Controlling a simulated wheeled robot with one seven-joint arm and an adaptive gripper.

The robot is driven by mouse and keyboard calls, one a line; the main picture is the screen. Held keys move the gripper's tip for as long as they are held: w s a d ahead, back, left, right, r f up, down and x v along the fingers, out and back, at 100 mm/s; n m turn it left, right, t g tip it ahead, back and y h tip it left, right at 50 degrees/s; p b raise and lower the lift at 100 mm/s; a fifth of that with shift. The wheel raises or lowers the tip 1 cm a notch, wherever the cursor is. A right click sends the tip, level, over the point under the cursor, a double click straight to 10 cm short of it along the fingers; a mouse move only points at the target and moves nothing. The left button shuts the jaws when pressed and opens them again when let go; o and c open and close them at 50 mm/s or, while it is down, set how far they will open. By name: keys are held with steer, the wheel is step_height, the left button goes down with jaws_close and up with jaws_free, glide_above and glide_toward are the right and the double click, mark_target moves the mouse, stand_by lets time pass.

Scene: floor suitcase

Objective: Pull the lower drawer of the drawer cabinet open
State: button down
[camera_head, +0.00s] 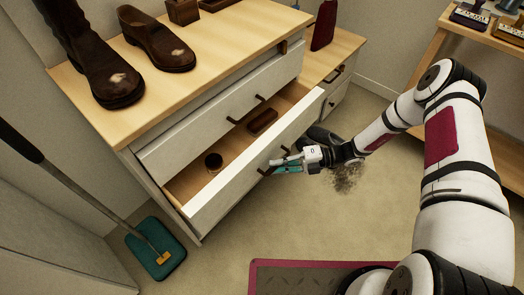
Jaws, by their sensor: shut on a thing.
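The drawer cabinet (220,68) is light wood on top with pale grey fronts. Its lower drawer (245,178) stands well out from the cabinet, with its inside showing. My gripper (283,163) is shut on the dark handle (266,172) of that drawer, at the outer side of its front; the fingers hide part of the handle. Inside the drawer lie a small round dark tin (213,161) and a reddish-brown oblong thing (262,121). The upper drawer (200,128) is shut.
A mop (155,249) with a teal head rests at the left. A lower cabinet (335,45) adjoins at right, and a wooden shelf table (440,40) stands beyond. The floor before the drawer is mostly clear.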

steer(key=s+d, duration=0.8)
steer(key=d, duration=0.2)
steer(key=shift+d+p, duration=0.35)
steer(key=shift+p, duration=0.05)
steer(key=shift+s, duration=0.1)
steer(key=c, duration=1.7)
jaws_free()
steer(key=d, duration=0.4)
steer(key=w+d+r, duration=0.1)
steer(key=d, duration=0.6)
steer(key=shift+w+d+r, duration=0.3)
steer(key=shift+d+r, duration=0.05)
steer(key=shift+d, duration=0.05)
